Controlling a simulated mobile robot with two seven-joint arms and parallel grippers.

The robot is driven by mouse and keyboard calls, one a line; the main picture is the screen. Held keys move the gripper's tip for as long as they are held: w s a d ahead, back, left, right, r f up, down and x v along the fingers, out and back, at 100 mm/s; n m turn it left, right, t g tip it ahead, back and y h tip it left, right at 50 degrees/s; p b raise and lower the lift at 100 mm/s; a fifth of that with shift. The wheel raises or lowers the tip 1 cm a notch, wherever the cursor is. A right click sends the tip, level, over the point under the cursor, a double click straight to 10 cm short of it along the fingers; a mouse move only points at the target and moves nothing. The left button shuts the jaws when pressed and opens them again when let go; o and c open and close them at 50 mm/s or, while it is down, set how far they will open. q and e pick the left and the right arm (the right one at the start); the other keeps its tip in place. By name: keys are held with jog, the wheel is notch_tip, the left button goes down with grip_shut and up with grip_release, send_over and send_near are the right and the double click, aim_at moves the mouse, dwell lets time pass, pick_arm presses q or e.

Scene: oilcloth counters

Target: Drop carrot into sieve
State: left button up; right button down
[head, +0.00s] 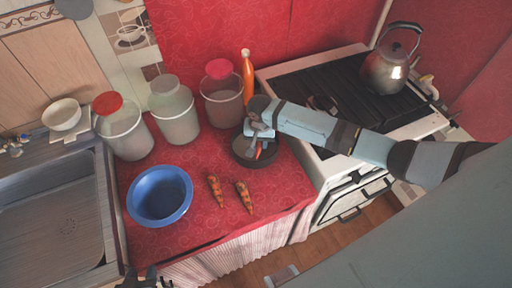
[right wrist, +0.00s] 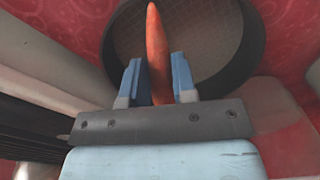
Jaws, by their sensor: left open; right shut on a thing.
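The sieve (head: 240,159) is a dark round bowl on the red counter, in front of the stove's left side. In the right wrist view its dark rim (right wrist: 254,45) surrounds a mesh bottom. My right gripper (head: 261,136) is over the sieve and shut on an orange carrot (head: 258,152). In the right wrist view the carrot (right wrist: 155,45) sticks out between the blue fingers (right wrist: 157,78) and overlaps the sieve's opening. Two more carrots, one (head: 214,188) and another (head: 244,197), lie on the counter. My left gripper (head: 139,279) is open and empty at the bottom edge, partly cut off.
A blue bowl (head: 160,213) stands left of the loose carrots. Several lidded jars (head: 175,119) and an orange bottle (head: 248,85) stand along the back. A sink (head: 50,215) is at left. The stove (head: 345,95) with a kettle (head: 386,72) is at right.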

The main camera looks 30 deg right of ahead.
jog(key=c, duration=0.8)
grip_release()
jog(key=shift+c, duration=0.2)
jog(key=shift+r, duration=0.1)
jog(key=shift+r, duration=0.3)
notch_tip(320, 180, up, 13)
